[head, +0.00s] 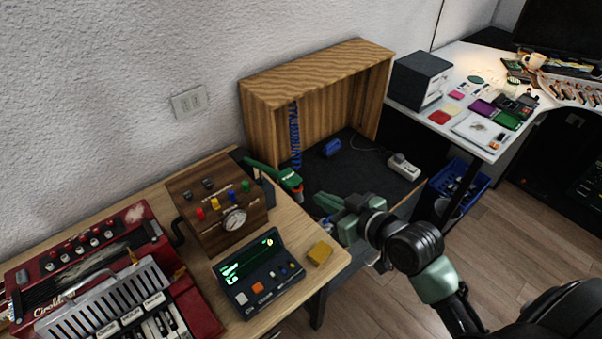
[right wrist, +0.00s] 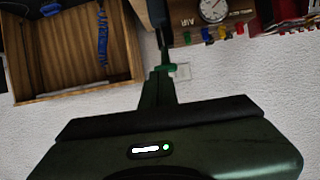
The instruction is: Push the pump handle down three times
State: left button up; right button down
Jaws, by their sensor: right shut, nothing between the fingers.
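A wooden box with a round gauge (head: 234,219) and coloured knobs stands on the wooden desk. A green lever-like part (head: 262,171), which looks like the pump handle, sticks out behind its right side toward the cabinet. My right gripper (head: 322,212) is shut and empty, to the right of the green part and apart from it in the head view. In the right wrist view the fingers (right wrist: 160,74) point toward a dark bar and a small bright green piece near their tips; I cannot tell whether they touch. My left gripper is not in view.
A dark device with a green display (head: 248,262) and a yellow block (head: 319,253) lie at the desk's right end. A red accordion (head: 86,249) fills the left. An open wooden cabinet (head: 274,93) stands behind, with a blue coiled cord (head: 294,135).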

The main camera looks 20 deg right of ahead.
notch_tip(320, 180, up, 7)
jog(key=t, duration=0.1)
jog(key=shift+a+f+n+t+y, duration=0.15)
jog(key=shift+a+n+t+y, duration=0.15)
jog(key=shift+y, duration=0.1)
jog(key=shift+d, duration=0.1)
jog(key=p, duration=0.3)
send_over(296, 182)
notch_tip(296, 182, down, 2)
jog(key=shift+f, duration=0.1)
notch_tip(296, 182, down, 3)
jog(key=shift+w+r+p, duration=0.1)
jog(key=shift+p, duration=0.2)
jog(key=shift+f, duration=0.75)
jog(key=shift+f, duration=0.1)
